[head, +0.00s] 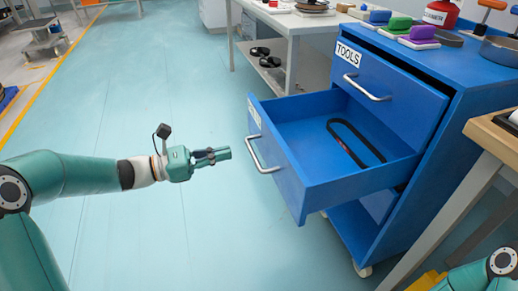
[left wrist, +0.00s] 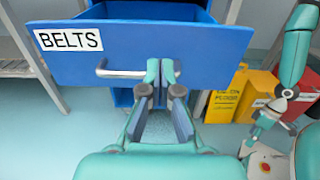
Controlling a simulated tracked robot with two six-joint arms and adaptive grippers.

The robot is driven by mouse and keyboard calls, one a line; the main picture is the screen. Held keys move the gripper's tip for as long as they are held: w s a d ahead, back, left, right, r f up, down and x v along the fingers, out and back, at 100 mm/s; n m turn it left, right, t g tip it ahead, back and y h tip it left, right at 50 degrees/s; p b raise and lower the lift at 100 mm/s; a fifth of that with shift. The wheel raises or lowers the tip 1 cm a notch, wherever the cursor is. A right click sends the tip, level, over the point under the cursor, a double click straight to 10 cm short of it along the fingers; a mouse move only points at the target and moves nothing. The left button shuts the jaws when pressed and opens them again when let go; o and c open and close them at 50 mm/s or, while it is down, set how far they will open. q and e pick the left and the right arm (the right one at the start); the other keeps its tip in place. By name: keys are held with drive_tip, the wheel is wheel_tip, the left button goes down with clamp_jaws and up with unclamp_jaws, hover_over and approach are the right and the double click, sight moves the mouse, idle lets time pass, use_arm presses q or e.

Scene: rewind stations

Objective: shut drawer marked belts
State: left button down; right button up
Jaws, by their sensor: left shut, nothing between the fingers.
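The blue drawer marked BELTS (head: 289,185) stands pulled well out of the blue cabinet (head: 440,110), below the drawer marked TOOLS. A black belt loop (head: 340,130) lies in it. Its label (left wrist: 68,39) is readable in the left wrist view, left of the silver bar handle (left wrist: 115,72). My left gripper (head: 226,153) is shut and empty, pointing at the drawer front from the left, with a small gap to the handle in the head view. My right gripper (left wrist: 252,136) shows small at the right of the left wrist view; its finger state is unclear.
The TOOLS drawer (head: 385,95) above looks slightly open. A white-topped bench (head: 300,22) stands behind, and a wooden-edged table (head: 490,140) is at the right. Yellow and orange bins (left wrist: 228,95) stand beside the cabinet. The floor left of the drawer is clear.

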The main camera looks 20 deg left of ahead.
sight(275, 143)
use_arm(q)
drive_tip(key=b+x, duration=0.1)
drive_tip(key=x, duration=0.3)
drive_tip(key=b+x, duration=0.1)
drive_tip(key=x, duration=0.4)
drive_tip(key=shift+w+d+f+b, duration=0.1)
drive_tip(key=shift+d+f+b, duration=0.15)
drive_tip(key=shift+b, duration=0.15)
drive_tip(key=shift+w+d+r, duration=0.15)
drive_tip(key=shift+w+d, duration=0.2)
drive_tip(key=shift+d, duration=0.05)
